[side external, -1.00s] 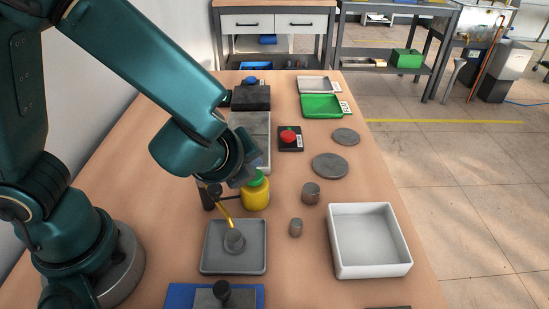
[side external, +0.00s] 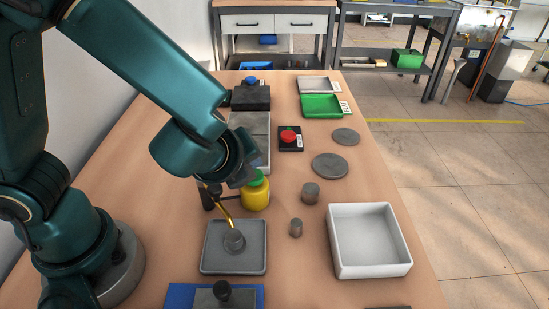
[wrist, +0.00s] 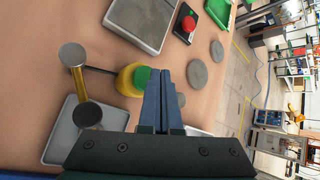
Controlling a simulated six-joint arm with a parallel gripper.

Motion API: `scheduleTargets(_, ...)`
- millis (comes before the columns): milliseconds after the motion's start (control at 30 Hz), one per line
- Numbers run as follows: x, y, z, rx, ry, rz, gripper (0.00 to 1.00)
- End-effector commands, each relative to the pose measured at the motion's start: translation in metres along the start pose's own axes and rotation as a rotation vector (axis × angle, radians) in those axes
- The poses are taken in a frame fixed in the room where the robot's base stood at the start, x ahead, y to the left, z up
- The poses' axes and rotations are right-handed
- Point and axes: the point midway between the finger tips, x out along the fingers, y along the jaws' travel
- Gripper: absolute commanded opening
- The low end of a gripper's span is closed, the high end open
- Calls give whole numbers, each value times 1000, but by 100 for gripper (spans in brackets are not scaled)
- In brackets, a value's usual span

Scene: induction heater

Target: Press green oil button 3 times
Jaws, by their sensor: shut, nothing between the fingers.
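The oil dispenser is a yellow bottle (side external: 255,197) with a green button (side external: 258,178) on top and a thin brass spout (side external: 224,213). In the wrist view the green button (wrist: 141,77) shows just left of my fingers, partly overlapped by them. My gripper (wrist: 160,73) is shut and empty. In the side view my gripper (side external: 246,174) is right at the bottle's top. I cannot tell whether the fingertips touch the button.
The spout ends over a metal cylinder on a grey tray (side external: 256,264). Two small metal cylinders (side external: 310,193) and a white bin (side external: 371,273) stand to the right. A red button (side external: 289,136) on a black base and two metal discs (side external: 330,166) lie farther back.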

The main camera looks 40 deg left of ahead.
Motion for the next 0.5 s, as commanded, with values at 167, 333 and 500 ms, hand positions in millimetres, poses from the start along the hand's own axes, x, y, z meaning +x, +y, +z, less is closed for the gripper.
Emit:
scheduleTargets(167, 4, 3, -3, 3, 0, 2, 0)
scheduleTargets(333, 6, 4, -4, 1, 1, 0, 0)
scheduleTargets(500, 6, 4, -4, 1, 1, 0, 0)
